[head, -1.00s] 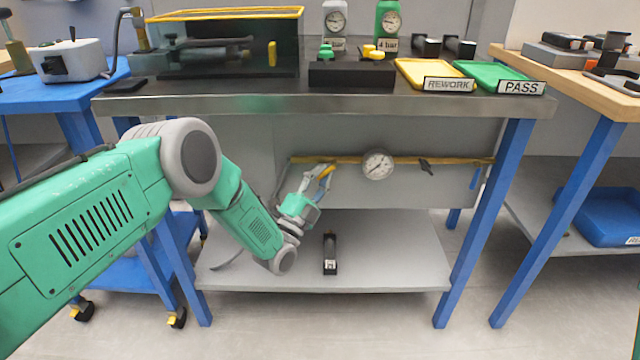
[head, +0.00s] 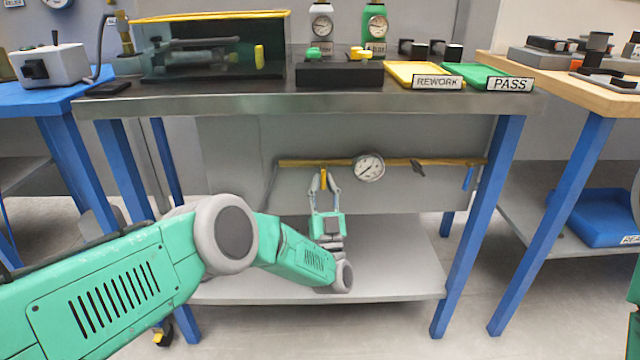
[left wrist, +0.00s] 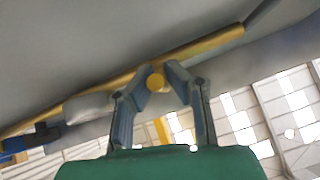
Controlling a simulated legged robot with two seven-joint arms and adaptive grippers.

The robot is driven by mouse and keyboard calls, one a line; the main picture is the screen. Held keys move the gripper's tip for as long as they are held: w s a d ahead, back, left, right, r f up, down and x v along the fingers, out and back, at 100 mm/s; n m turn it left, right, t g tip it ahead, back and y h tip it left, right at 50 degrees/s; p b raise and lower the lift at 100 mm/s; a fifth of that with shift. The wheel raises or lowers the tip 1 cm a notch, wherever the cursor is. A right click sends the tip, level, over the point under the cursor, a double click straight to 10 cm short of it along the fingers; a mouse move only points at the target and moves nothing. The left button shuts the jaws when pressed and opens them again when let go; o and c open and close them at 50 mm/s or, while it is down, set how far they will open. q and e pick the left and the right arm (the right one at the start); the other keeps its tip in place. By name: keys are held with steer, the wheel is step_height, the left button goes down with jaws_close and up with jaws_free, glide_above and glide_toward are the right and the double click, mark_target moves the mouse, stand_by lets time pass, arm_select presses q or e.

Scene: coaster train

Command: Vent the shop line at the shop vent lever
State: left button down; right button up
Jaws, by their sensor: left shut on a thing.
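A yellow pipe (head: 300,163) runs along the grey panel under the steel bench. A yellow lever (head: 323,180) hangs about straight down from it, left of the round gauge (head: 369,167); I take it for the shop vent lever. My left gripper (head: 323,183) is shut on this lever from below, one finger on each side. In the left wrist view the lever's round yellow end (left wrist: 155,82) shows between the fingertips (left wrist: 157,76). The gauge's reading is too small to tell. My right gripper is not in view.
A black handle (head: 418,167) and a blue handle (head: 468,178) sit farther right on the pipe. The lower shelf (head: 400,265) is below my left gripper, with the bench top (head: 420,100) above. A blue leg (head: 478,225) stands at the right.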

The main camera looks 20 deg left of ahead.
arm_select(q)
steer(key=shift+s+d+f+n+g+y, duration=0.15)
steer(key=shift+n+g+y, duration=0.25)
steer(key=shift+n+y, duration=0.25)
steer(key=shift+w+d+f+n+g+y, duration=0.15)
steer(key=shift+n+g+y, duration=0.25)
steer(key=shift+n+y, duration=0.2)
steer(key=shift+s, duration=0.1)
steer(key=c, duration=1.6)
jaws_free()
steer(key=shift+r, duration=0.15)
steer(key=shift+v, duration=6.05)
